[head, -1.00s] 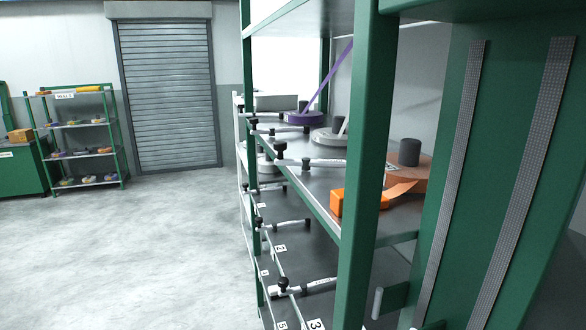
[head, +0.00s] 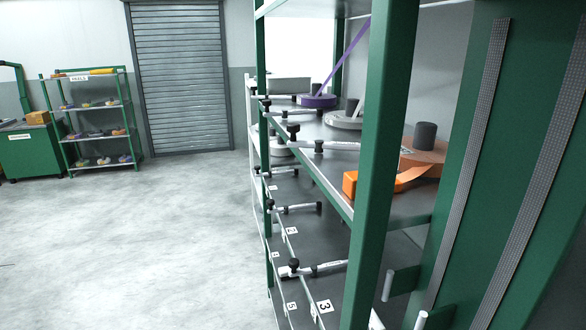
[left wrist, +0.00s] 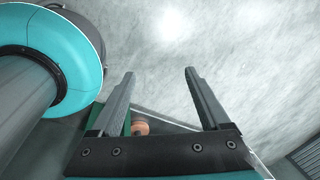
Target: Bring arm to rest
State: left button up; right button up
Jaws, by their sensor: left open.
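My left gripper (left wrist: 158,74) shows in the left wrist view with its two fingers spread wide apart and nothing between them. Bare pale floor lies beyond the fingertips. Neither gripper appears in the head view, and my right gripper is in no view. An orange round thing (left wrist: 140,127) shows behind the gripper's base in the left wrist view, partly hidden by it.
A green-framed rack (head: 380,160) fills the right of the head view, holding an orange reel (head: 425,152), a white reel (head: 345,120) and a purple reel (head: 317,101). A reel shelf (head: 95,120) stands far left beside a grey shutter (head: 182,75). Open floor (head: 140,240) lies left.

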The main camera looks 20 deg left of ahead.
pick_arm(q)
jog(key=d+f+h+b, duration=0.2)
jog(key=d+f, duration=0.1)
jog(key=d, duration=1.1)
notch_tip(320, 180, down, 8)
jog(key=b, duration=0.7)
jog(key=shift+s+r+n, duration=0.15)
jog(key=shift+s+n, duration=0.05)
jog(key=shift+n, duration=0.2)
jog(key=shift+a, duration=0.1)
